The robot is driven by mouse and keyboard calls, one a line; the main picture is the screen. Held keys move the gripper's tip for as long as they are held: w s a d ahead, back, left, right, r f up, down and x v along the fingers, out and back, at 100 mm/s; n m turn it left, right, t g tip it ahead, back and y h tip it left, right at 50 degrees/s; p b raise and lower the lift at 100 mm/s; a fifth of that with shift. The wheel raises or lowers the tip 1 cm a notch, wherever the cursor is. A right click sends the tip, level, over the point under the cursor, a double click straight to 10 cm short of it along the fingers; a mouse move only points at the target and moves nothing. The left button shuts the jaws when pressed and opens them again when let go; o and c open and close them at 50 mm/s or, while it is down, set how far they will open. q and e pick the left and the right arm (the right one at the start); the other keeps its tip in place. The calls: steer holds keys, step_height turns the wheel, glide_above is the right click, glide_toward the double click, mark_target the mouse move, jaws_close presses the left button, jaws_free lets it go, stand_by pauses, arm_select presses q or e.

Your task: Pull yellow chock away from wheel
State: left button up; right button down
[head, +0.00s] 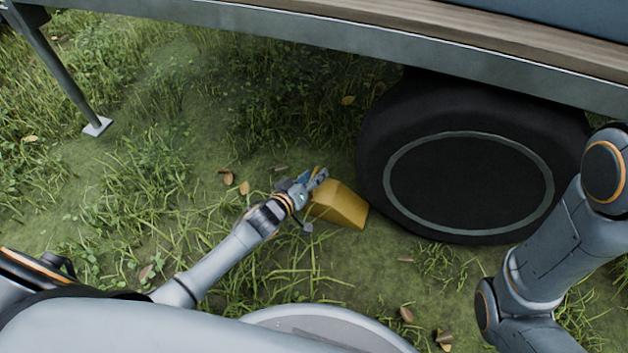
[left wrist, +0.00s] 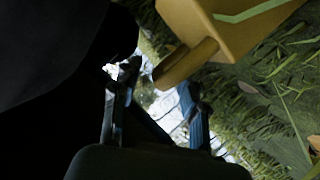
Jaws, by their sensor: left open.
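The yellow chock (head: 340,205) sits on the grass just left of the black wheel (head: 470,180), its right end close to the tyre. My left gripper (head: 314,181) is at the chock's left end. In the left wrist view the chock (left wrist: 235,30) shows at the top, with a rounded yellow handle (left wrist: 187,64) sticking out of it. The handle's end appears between the two open fingertips of the left gripper (left wrist: 160,82); I cannot tell if they touch it. My right arm shows at the right of the head view, but its gripper is out of view.
A trailer's metal frame rail (head: 400,48) runs above the wheel across the top. A support leg with a foot plate (head: 98,127) stands at the upper left. The grass left of the chock is open, with only scattered leaves (head: 228,178).

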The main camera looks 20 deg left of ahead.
arm_select(q)
steer(key=shift+w+d+f, duration=0.1)
steer(key=shift+w+f, duration=0.05)
steer(key=shift+w, duration=0.3)
jaws_close()
